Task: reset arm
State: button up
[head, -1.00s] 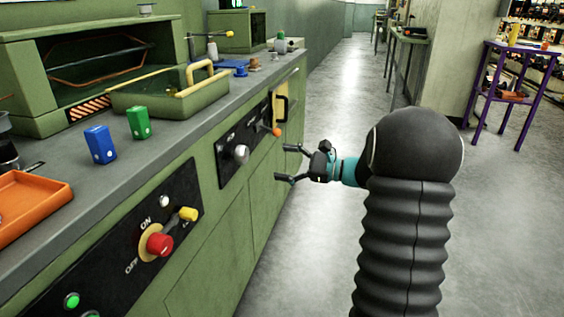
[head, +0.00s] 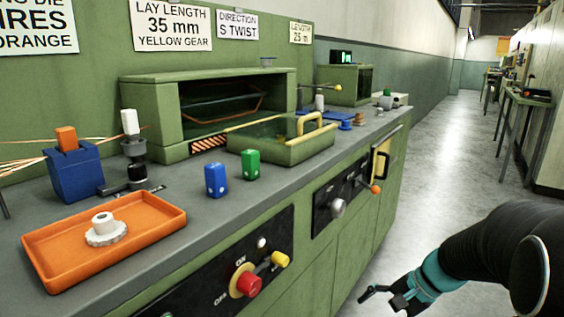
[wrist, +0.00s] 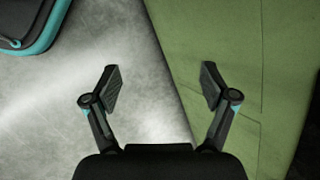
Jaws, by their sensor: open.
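My gripper (head: 384,299) is low at the bottom right of the head view, out over the floor of the aisle, to the right of the green machine (head: 330,270). In the wrist view my gripper (wrist: 160,88) shows its two fingers spread apart with nothing between them. Grey floor (wrist: 130,45) and a green cabinet panel (wrist: 250,60) lie beyond the fingers. My gripper touches nothing that I can see. Part of my arm is cut off by the right edge of the head view.
The counter holds an orange tray (head: 50,262) with a white gear (head: 106,232), a blue block (head: 215,180) and a green block (head: 251,165). Knobs, including a red one (head: 248,284), stick out from the machine's front. The aisle floor (head: 455,150) is clear.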

jog(key=s+a+r+n+t+h, duration=0.2)
jog(key=s+r+n+h, duration=0.1)
jog(key=s, duration=0.4)
jog(key=s+a+r+n+t+h, duration=0.1)
jog(key=s+a+r+n+h, duration=0.2)
jog(key=s+r+n, duration=0.3)
jog(key=shift+s+r+n+t+h, duration=0.2)
jog(key=shift+s+n+t+h, duration=0.15)
jog(key=shift+s+n, duration=0.6)
jog(key=shift+s+a+m, duration=0.1)
jog(key=shift+s+m, duration=0.15)
